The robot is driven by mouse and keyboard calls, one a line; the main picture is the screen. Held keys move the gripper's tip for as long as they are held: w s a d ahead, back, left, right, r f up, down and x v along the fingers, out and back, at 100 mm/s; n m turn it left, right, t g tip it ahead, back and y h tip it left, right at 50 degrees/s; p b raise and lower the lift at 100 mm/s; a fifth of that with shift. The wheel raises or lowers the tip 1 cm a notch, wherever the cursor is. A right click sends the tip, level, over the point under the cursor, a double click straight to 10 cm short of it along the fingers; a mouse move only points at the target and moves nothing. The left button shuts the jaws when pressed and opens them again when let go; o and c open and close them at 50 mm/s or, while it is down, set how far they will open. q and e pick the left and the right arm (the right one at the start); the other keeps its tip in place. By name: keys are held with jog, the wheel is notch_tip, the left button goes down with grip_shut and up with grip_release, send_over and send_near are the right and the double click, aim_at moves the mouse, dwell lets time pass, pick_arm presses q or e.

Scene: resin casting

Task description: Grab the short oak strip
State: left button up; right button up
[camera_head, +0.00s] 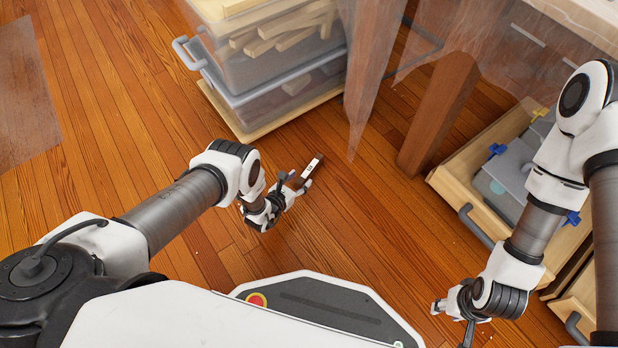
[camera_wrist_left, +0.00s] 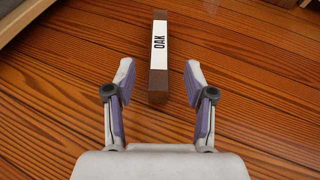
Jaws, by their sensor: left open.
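The short oak strip (camera_head: 311,170) is a small brown bar with a white label. It lies on the wooden floor in front of the storage boxes. In the left wrist view the oak strip (camera_wrist_left: 158,85) shows the word OAK on its label. My left gripper (camera_head: 293,188) is low over the floor, close to the strip. In the left wrist view my left gripper (camera_wrist_left: 158,80) is open, with one finger on each side of the strip's near end and a gap on both sides. My right gripper (camera_head: 458,308) is at the lower right, far from the strip; its fingers are too small to read.
Stacked clear boxes (camera_head: 268,92) with wood pieces stand on a wooden base behind the strip. A brown table leg (camera_head: 437,112) and an open drawer (camera_head: 462,190) with grey containers are at the right. The floor (camera_head: 110,130) at left is clear.

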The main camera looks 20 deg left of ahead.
aim_at(304, 176)
pick_arm(q)
jog(key=b+x, duration=0.2)
jog(key=f+b+x, duration=0.1)
jog(key=b+x, duration=0.1)
jog(key=x, duration=0.1)
jog(key=shift+f, duration=0.1)
jog(key=shift+w, duration=0.15)
grip_shut()
